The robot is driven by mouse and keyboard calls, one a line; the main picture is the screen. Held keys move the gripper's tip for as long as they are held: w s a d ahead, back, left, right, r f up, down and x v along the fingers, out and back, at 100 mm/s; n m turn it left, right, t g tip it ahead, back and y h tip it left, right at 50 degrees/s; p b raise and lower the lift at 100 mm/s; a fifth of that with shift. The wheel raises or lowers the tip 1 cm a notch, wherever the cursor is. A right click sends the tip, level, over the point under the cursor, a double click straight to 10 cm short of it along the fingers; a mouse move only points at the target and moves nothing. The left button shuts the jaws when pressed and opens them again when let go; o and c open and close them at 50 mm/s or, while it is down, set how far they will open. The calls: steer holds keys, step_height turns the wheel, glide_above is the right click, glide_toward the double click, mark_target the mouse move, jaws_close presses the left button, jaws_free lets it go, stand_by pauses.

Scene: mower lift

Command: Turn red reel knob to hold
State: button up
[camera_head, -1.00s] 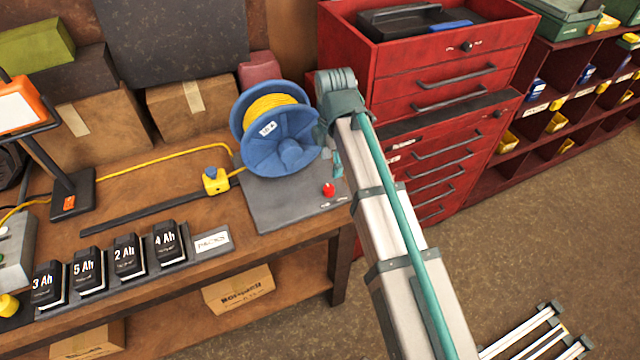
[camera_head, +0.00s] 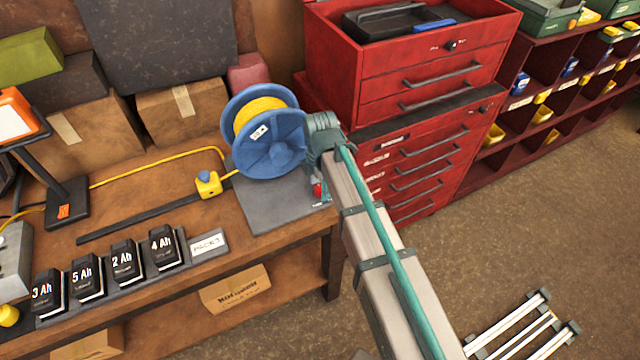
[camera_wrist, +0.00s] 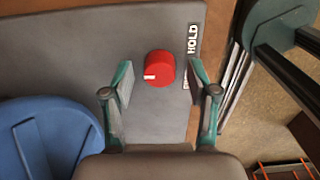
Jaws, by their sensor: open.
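The red reel knob (camera_wrist: 160,69) stands on the grey reel base plate (camera_wrist: 60,60), with its white pointer mark on the left side of its face in the wrist view. A HOLD label (camera_wrist: 193,39) is on the plate up and right of it; a second label below is mostly hidden by a finger. My gripper (camera_wrist: 160,82) is open, its fingertips on either side of the knob with gaps visible. Contact cannot be seen. In the head view the knob (camera_head: 318,190) shows partly beside my arm. The blue reel (camera_head: 268,140) with yellow cord stands behind on the plate.
A red tool cabinet (camera_head: 420,70) stands close behind my arm. A yellow cord block (camera_head: 208,184) lies left of the reel. Several black batteries (camera_head: 125,262) stand in a row at the bench front. The bench edge drops to open floor on the right.

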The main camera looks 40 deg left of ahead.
steer(key=shift+f, duration=0.2)
jaws_close()
stand_by(0.3)
